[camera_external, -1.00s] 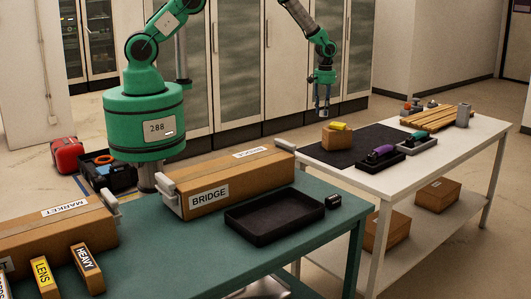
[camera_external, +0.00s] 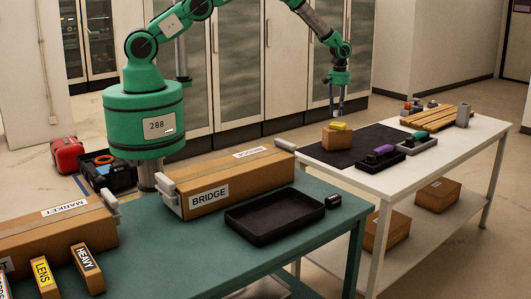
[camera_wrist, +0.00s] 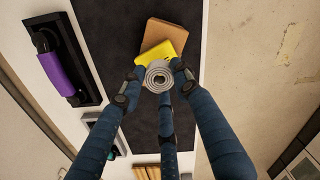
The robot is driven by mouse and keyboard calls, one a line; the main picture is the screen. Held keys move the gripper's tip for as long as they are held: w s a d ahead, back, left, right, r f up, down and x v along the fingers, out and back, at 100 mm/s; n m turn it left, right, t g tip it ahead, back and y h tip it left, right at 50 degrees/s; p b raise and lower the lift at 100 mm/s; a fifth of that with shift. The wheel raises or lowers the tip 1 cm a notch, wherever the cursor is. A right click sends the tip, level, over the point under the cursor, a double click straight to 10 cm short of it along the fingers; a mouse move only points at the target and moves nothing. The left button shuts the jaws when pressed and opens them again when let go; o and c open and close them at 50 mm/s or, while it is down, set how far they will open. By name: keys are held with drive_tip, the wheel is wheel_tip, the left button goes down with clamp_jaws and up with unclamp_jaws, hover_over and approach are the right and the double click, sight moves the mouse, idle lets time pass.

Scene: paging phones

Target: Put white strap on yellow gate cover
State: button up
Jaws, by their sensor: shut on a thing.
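A rolled whitish-grey strap (camera_wrist: 159,77) is held between the fingertips of my gripper (camera_wrist: 159,72) in the wrist view, its spiral end facing the camera. The yellow gate cover (camera_wrist: 162,51) lies on a brown cardboard box (camera_wrist: 172,33), just beyond the roll and partly hidden by it. In the external view my gripper (camera_external: 338,107) points down above the yellow cover (camera_external: 338,127) on its box (camera_external: 337,140). A small gap shows between the fingers and the cover. The strap is too small to make out there.
The box stands on a dark mat (camera_external: 370,140) on the white table (camera_external: 458,147). To its right are trays with a purple-handled tool (camera_external: 383,149) and a teal-topped item (camera_external: 417,136). Wooden slats (camera_external: 433,118) lie farther back. A green table (camera_external: 260,255) is in front.

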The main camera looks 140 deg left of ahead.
drive_tip(key=shift+a, duration=0.15)
drive_tip(key=shift+w+a, duration=0.15)
drive_tip(key=shift+a, duration=0.05)
drive_tip(key=shift+f+p, duration=0.45)
drive_tip(key=shift+f, duration=1.35)
drive_tip(key=shift+f, duration=0.1)
drive_tip(key=o, duration=0.8)
wheel_tip(320, 180, up, 12)
drive_tip(key=shift+r+b, duration=0.15)
drive_tip(key=shift+b, duration=0.55)
